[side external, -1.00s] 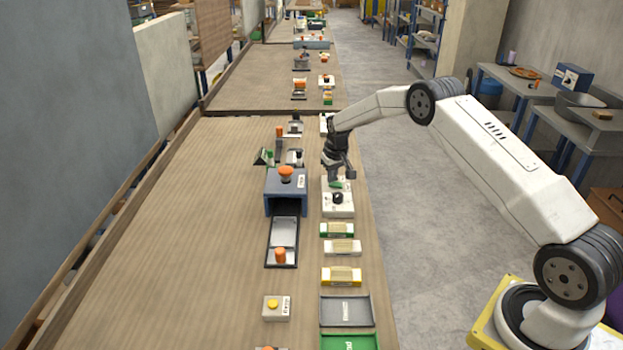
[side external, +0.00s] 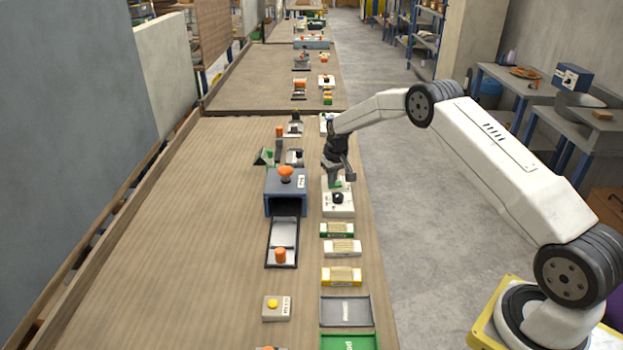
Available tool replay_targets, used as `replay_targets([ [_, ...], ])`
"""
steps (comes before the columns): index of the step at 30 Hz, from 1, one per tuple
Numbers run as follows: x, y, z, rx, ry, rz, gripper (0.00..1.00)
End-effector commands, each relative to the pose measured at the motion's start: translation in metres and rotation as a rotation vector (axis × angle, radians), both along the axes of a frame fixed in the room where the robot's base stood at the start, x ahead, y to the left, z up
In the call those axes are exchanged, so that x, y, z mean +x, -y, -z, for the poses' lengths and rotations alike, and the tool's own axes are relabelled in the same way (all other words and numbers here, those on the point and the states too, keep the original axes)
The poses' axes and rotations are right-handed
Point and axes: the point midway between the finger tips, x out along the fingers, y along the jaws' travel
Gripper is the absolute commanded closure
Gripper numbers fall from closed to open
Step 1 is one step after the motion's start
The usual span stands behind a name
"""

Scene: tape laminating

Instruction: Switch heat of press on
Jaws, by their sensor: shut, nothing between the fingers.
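The press (side external: 272,194) is a blue-grey box with an orange knob on top and a small white label. A dark-framed tray (side external: 284,232) with an orange knob extends from its open front. To its right stands a white control box (side external: 338,209) with a black knob (side external: 338,198) and a green part behind the knob. My gripper (side external: 339,180) is shut and empty, pointing down over the back of the control box, by the green part. I cannot tell whether it touches the box.
Several small tape packs (side external: 341,277) lie in a column in front of the control box. Nearer are a grey tray (side external: 345,311), a green tray (side external: 347,341) and a box with a yellow button (side external: 273,304). Small fixtures (side external: 294,157) stand behind the press. The table's left side is clear.

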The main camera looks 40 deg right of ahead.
Motion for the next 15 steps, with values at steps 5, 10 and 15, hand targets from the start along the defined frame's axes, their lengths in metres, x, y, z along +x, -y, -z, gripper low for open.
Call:
replay_targets([
  [5, 0.000, 0.000, -0.009, 0.000, 0.001, 0.000, 1.00],
  [10, 0.000, 0.000, -0.018, 0.000, 0.000, 0.000, 1.00],
  [15, 0.000, 0.000, -0.028, 0.000, 0.001, 0.000, 1.00],
])
